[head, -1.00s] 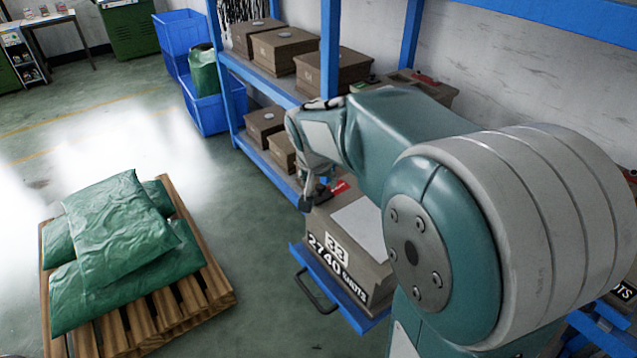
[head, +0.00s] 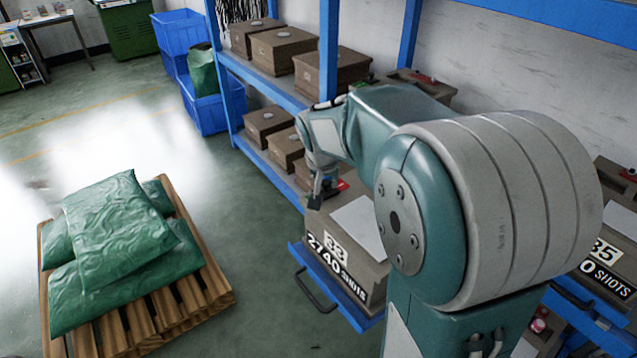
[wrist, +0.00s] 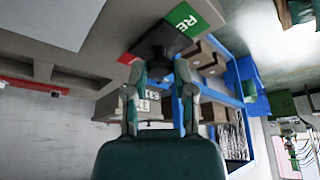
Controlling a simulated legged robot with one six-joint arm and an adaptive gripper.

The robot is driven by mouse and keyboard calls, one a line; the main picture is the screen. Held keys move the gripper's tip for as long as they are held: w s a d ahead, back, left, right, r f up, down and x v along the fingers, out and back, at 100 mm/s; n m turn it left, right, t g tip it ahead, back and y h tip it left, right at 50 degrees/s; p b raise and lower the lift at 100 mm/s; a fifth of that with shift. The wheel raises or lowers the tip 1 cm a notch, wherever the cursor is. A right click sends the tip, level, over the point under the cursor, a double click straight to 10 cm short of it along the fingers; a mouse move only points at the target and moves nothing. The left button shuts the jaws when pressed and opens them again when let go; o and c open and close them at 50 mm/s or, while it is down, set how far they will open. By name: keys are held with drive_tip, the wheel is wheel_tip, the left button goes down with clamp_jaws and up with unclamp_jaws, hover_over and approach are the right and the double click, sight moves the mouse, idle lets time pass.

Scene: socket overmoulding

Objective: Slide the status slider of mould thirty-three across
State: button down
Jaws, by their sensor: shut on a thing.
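Mould thirty-three (head: 374,277) is a brown box marked "33" and "2740 SHOTS" on the pulled-out blue shelf tray. A pale plate lies on its top. My gripper (head: 318,197) is at the far-left edge of the mould's top, beside a red patch (head: 344,184). In the wrist view my gripper (wrist: 160,72) is shut on the dark slider knob (wrist: 162,42). A green panel (wrist: 190,20) reading "RE" shows on one side of the knob and a bit of red (wrist: 128,58) on the other. The rest of the lettering is out of view.
Other brown moulds (head: 284,47) stand on the blue rack behind, close to my arm. Mould 35 (head: 612,262) is at the right. A pallet (head: 216,285) with green sacks stands at the left. Floor is open between the pallet and the rack.

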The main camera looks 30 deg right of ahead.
sight(337, 188)
drive_tip(key=d, duration=0.3)
drive_tip(key=shift+w+d, duration=0.25)
drive_tip(key=shift+w, duration=0.1)
drive_tip(key=shift+c, duration=2.2)
unclamp_jaws()
drive_tip(key=shift+f, duration=0.1)
drive_tip(key=v, duration=1.2)
drive_tip(key=shift+w, duration=0.15)
